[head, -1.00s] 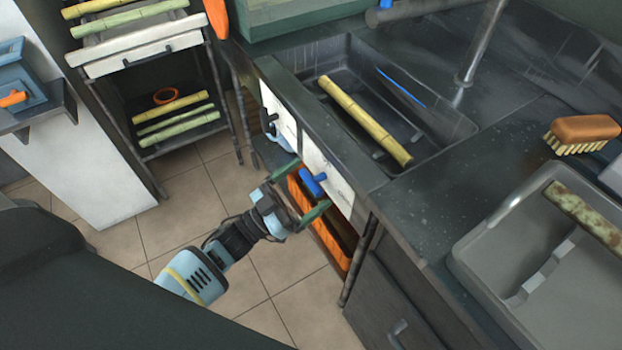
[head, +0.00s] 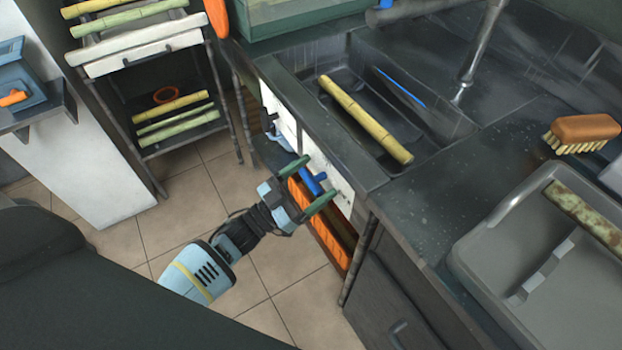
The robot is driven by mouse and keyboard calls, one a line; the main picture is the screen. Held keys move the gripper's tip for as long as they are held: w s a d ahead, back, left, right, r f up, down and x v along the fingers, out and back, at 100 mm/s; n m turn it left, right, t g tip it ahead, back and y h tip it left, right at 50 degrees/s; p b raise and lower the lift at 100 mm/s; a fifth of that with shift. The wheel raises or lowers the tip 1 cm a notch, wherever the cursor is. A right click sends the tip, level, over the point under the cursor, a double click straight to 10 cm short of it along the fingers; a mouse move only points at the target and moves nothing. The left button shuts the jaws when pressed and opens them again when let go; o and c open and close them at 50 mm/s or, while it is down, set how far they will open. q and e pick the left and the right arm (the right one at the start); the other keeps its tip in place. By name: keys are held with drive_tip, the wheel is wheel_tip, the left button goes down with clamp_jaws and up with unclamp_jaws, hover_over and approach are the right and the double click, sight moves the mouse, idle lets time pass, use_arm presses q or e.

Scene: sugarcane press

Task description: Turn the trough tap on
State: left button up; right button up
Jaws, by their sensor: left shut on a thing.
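The trough (head: 440,130) is a dark sink let into the counter, with a yellow cane stalk (head: 365,120) lying across it. A grey pipe (head: 482,45) comes down over its back right side; I cannot tell whether water runs from it. The blue tap handle (head: 313,183) sticks out from a white panel (head: 335,190) on the counter front, below the trough. My left gripper (head: 308,184) is at this handle, its green fingers on either side, shut on it. The fingers partly hide the handle. My right gripper is not in view.
Another blue handle (head: 273,128) is on the panel to the left. A brush (head: 583,132) and a grey tray (head: 500,240) are on the counter at right. A cane rack (head: 140,55) stands at left; the tiled floor is clear.

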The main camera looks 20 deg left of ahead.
use_arm(q)
drive_tip(key=shift+m+h, duration=0.3)
drive_tip(key=shift+m, duration=0.2)
drive_tip(key=m+g+h, duration=0.1)
drive_tip(key=m, duration=0.1)
drive_tip(key=shift+m+b, duration=0.4)
drive_tip(key=m+g, duration=0.1)
drive_tip(key=m, duration=0.1)
drive_tip(key=shift+m+h, duration=0.4)
drive_tip(key=m+g, duration=0.2)
drive_tip(key=m, duration=0.2)
drive_tip(key=shift+m+g+h+b, duration=0.3)
drive_tip(key=shift+g+h+b, duration=0.1)
drive_tip(key=shift+m+g, duration=0.6)
drive_tip(key=shift+m, duration=1.1)
drive_tip(key=shift+f, duration=0.1)
drive_tip(key=o, duration=0.9)
drive_tip(key=shift+c, duration=0.2)
drive_tip(key=shift+s, duration=0.1)
